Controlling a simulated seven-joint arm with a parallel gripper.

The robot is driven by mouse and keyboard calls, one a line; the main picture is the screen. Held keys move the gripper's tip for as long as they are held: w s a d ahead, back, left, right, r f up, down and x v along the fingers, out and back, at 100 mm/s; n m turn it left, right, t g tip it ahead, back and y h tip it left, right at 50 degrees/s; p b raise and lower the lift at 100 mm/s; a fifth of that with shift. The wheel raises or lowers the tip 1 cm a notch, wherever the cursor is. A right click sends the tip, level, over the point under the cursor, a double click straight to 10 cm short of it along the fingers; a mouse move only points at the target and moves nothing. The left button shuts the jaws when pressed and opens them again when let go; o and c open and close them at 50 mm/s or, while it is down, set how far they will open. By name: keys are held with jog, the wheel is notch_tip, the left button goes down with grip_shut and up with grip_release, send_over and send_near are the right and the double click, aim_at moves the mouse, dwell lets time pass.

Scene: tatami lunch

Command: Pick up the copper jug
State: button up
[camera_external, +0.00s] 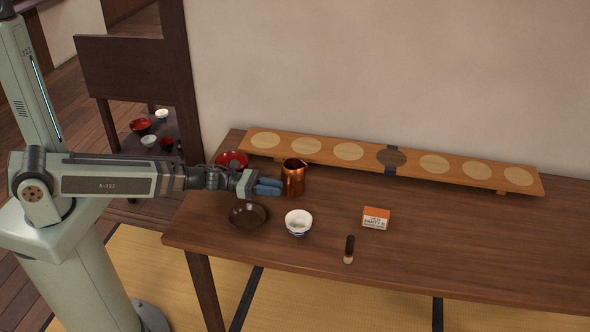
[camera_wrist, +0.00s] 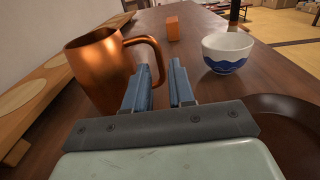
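The copper jug (camera_external: 294,178) stands upright on the dark wooden table, near the long wooden board. In the wrist view the jug (camera_wrist: 99,72) is on the left, with its handle (camera_wrist: 152,52) reaching right toward my fingers. My gripper (camera_external: 279,186) is beside the jug, low over the table; its blue fingers overlap the jug's left edge in the external view. In the wrist view the gripper (camera_wrist: 163,74) shows its two fingers apart with a narrow gap and nothing between them. The handle appears just beyond or above the left finger; I cannot tell whether they touch.
A white and blue bowl (camera_external: 298,221) stands in front, also in the wrist view (camera_wrist: 227,50). A dark dish (camera_external: 248,216) and a red bowl (camera_external: 232,160) are near my arm. An orange and white box (camera_external: 376,218) and a brush (camera_external: 349,249) lie right. The table's right side is clear.

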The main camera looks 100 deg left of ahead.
aim_at(292, 181)
jog(key=shift+w+a, duration=0.1)
jog(key=shift+w, duration=3.35)
grip_shut()
